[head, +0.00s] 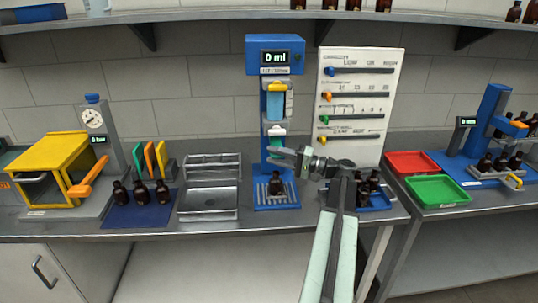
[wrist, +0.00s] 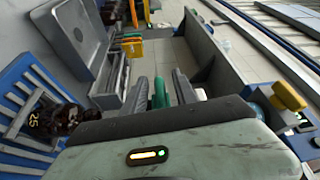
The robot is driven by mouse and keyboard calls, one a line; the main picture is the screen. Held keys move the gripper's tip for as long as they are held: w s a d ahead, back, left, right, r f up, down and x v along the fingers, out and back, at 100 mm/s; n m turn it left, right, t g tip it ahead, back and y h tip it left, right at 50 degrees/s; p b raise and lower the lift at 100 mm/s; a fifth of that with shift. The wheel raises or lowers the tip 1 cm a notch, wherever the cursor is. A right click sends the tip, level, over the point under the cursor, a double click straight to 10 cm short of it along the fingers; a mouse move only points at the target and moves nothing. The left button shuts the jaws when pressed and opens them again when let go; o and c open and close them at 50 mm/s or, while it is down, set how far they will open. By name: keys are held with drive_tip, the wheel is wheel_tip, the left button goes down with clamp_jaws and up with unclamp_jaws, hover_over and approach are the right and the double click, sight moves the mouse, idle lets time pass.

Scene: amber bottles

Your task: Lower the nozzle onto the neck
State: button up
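A blue filling station (head: 265,125) stands mid-bench with its display reading 0 ml. Its green nozzle part (head: 277,142) sits low on the column, above an amber bottle (head: 276,186) standing upright on the blue grated base. In the wrist view the bottle (wrist: 50,120) shows a 25 on its label, at the left. Contact with the fingers is unclear. The nozzle's tip over the neck is hidden.
A white panel with coloured sliders (head: 360,105) stands behind my arm. Amber bottles sit on a blue tray (head: 375,202) at the right and on a blue mat (head: 143,213) at the left. A metal tray (head: 208,201) lies left of the station.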

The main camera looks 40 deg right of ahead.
drive_tip(key=shift+x, duration=0.9)
clamp_jaws()
idle(0.8)
